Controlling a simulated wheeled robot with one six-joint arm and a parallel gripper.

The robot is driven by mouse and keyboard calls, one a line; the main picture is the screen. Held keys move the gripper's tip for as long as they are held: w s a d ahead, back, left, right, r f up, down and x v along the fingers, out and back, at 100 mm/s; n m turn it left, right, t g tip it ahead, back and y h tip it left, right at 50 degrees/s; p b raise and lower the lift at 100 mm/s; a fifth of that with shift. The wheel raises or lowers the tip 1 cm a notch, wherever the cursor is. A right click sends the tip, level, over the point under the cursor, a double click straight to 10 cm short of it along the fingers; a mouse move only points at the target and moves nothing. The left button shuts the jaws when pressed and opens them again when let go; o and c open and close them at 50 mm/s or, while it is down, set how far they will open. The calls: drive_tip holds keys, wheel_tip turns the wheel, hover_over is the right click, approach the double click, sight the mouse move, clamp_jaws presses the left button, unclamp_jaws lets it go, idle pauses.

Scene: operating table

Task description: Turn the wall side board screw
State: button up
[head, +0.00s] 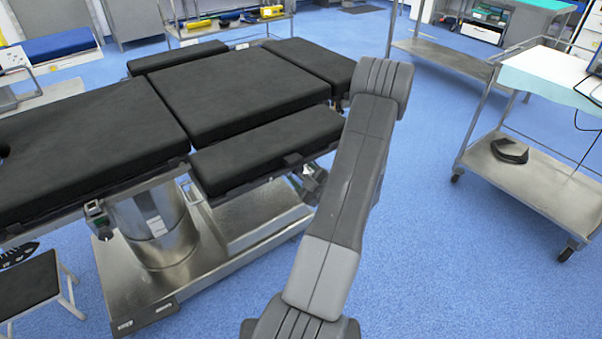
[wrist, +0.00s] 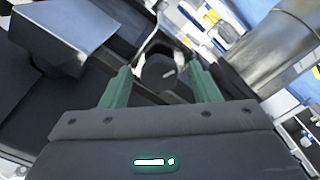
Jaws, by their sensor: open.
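The operating table (head: 240,85) has black pads on a steel base, and a black side board (head: 265,150) runs along its near edge. In the wrist view a dark, rounded knob (wrist: 160,72), which looks like the side board screw, sits between the two green fingers. My gripper (wrist: 159,68) is open, with one finger on each side of the knob and visible gaps. Whether the fingertips reach past the knob is unclear. In the head view my gripper is hidden behind my arm, near the right end of the side board.
A steel trolley (head: 530,165) holding a dark item stands at the right. A small step stool (head: 32,285) is at the lower left. Another clamp (head: 98,215) hangs from the table's near rail. Blue floor is clear between table and trolley.

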drive_tip(key=shift+c, duration=0.3)
drive_tip(key=c, duration=0.9)
drive_tip(key=shift+c, duration=0.2)
